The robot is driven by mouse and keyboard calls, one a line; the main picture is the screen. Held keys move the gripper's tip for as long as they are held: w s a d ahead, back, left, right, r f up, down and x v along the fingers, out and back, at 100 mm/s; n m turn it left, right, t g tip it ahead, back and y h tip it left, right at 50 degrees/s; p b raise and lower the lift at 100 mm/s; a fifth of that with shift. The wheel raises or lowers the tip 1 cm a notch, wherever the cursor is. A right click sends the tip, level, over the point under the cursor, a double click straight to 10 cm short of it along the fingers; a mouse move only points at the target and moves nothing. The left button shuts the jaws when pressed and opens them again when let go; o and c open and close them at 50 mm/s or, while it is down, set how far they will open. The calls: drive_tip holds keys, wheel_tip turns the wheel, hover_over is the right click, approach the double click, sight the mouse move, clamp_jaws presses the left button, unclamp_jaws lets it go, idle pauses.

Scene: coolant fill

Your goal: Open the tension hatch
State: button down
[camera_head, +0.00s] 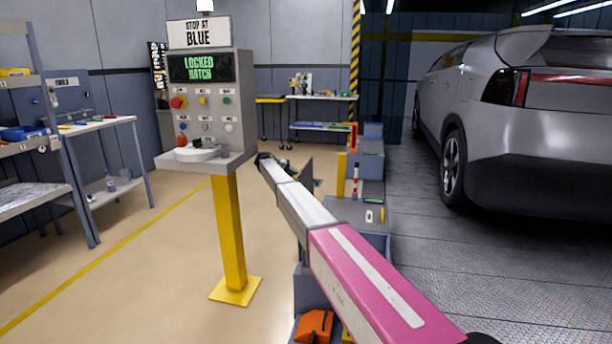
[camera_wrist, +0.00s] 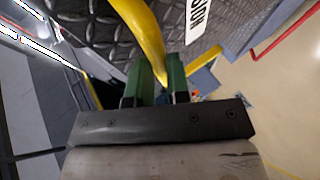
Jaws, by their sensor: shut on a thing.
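My gripper (camera_wrist: 157,72) shows in the wrist view as two green fingers, shut on a curved yellow bar (camera_wrist: 140,24). The bar runs up from between the fingers, across a dark diamond-plate surface (camera_wrist: 95,38). Whether that plate is the tension hatch I cannot tell. In the head view my arm reaches forward to a dark upright panel (camera_head: 307,178) beside the grey-blue equipment; the fingers are too small to make out there. The control post's display (camera_head: 201,68) reads "LOCKED HATCH" in green.
The control post (camera_head: 229,235), with several coloured buttons and a "STOP AT BLUE" sign (camera_head: 198,33), stands left of my arm. Shelving (camera_head: 50,130) is at far left, a silver car (camera_head: 540,130) at right. An orange object (camera_head: 313,326) lies low in front. Open floor lies left of the post.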

drive_tip(key=shift+w+a+f, duration=0.15)
drive_tip(key=shift+a+f, duration=0.3)
drive_tip(key=shift+a, duration=0.25)
drive_tip(key=shift+w+a+f, duration=0.15)
drive_tip(key=shift+a+f, duration=0.3)
drive_tip(key=shift+a, duration=0.2)
drive_tip(key=c, duration=1.2)
unclamp_jaws()
drive_tip(key=shift+f, duration=0.15)
drive_tip(key=shift+o, duration=0.5)
drive_tip(key=shift+r, duration=0.25)
drive_tip(key=shift+d, duration=0.1)
